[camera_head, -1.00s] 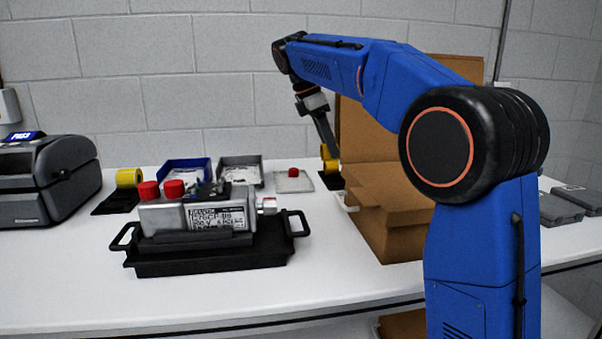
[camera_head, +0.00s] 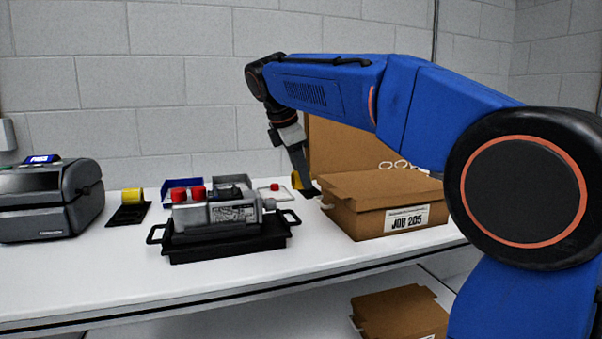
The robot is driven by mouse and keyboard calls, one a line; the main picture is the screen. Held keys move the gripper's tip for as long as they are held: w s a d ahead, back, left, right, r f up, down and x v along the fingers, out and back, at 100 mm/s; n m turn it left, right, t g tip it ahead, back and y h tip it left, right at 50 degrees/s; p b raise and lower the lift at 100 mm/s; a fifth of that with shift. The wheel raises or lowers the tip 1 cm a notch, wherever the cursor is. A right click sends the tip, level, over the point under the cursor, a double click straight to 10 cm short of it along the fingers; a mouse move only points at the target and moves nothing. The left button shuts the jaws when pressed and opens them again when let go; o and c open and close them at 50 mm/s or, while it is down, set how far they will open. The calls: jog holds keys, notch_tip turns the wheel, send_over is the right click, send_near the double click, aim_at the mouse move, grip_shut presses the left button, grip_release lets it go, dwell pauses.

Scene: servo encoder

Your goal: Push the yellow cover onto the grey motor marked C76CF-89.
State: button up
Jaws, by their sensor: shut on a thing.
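The grey motor (camera_head: 222,214) lies in a black tray (camera_head: 185,247), with two red caps on top and a shaft at its right end. Its label is too small to read. My gripper (camera_head: 300,177) is behind and to the right of the motor, apart from it, pointing down. It is shut on a yellow cover (camera_head: 296,181), partly hidden by the fingers. A black holder (camera_head: 309,191) shows just beside and below the cover; whether they touch is unclear. Another yellow cover (camera_head: 133,194) sits on a black holder (camera_head: 129,214) to the left.
A cardboard box (camera_head: 372,222) labelled JOB 205 stands close to the right of my gripper. A blue bin (camera_head: 183,183) and a grey bin (camera_head: 232,183) stand behind the motor. A printer (camera_head: 48,205) is at far left. The white table (camera_head: 250,281) is clear in front.

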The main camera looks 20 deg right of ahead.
aim_at(273, 199)
jog(key=a+f, duration=0.4)
jog(key=f, duration=0.2)
dwell(0.8)
jog(key=shift+a+r, duration=0.1)
jog(key=shift+a, duration=1.85)
dwell(4.6)
